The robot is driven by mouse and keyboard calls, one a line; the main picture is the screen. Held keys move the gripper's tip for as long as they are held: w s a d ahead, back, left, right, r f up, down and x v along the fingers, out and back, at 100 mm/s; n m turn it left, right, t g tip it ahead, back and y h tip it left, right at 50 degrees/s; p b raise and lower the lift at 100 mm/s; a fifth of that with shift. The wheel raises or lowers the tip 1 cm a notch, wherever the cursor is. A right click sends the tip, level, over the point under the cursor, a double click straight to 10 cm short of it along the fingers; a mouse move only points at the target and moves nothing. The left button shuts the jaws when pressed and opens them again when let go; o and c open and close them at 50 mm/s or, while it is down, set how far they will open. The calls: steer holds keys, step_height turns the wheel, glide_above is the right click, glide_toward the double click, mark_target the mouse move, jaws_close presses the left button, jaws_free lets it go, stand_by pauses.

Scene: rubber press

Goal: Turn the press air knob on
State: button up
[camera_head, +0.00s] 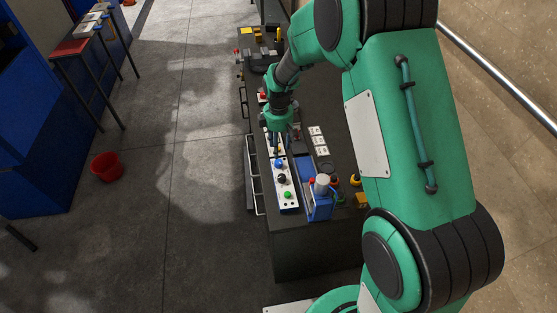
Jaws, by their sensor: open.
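A white control panel (290,205) lies on the dark workbench. It carries a blue knob (279,163), a black knob (282,179) and a green button (288,195). I cannot tell which of these, if any, is the press air knob, or which way it is turned. A small blue press (319,205) with a pale cylinder on top stands to the right of the panel. My gripper (275,148) points down over the far end of the panel, beyond the blue knob. It is open, small and dark in the picture; whether it touches anything there is unclear.
The workbench (320,252) has several white cards (318,141) right of my gripper and clutter at its far end. Yellow and red parts sit right of the press. A red bucket (105,167) stands on open floor at left, near a table with a red top (68,47).

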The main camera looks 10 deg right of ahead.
mark_target(279, 162)
step_height(279, 162, down, 9)
steer(key=shift+r, duration=0.2)
stand_by(0.3)
steer(key=c, duration=1.2)
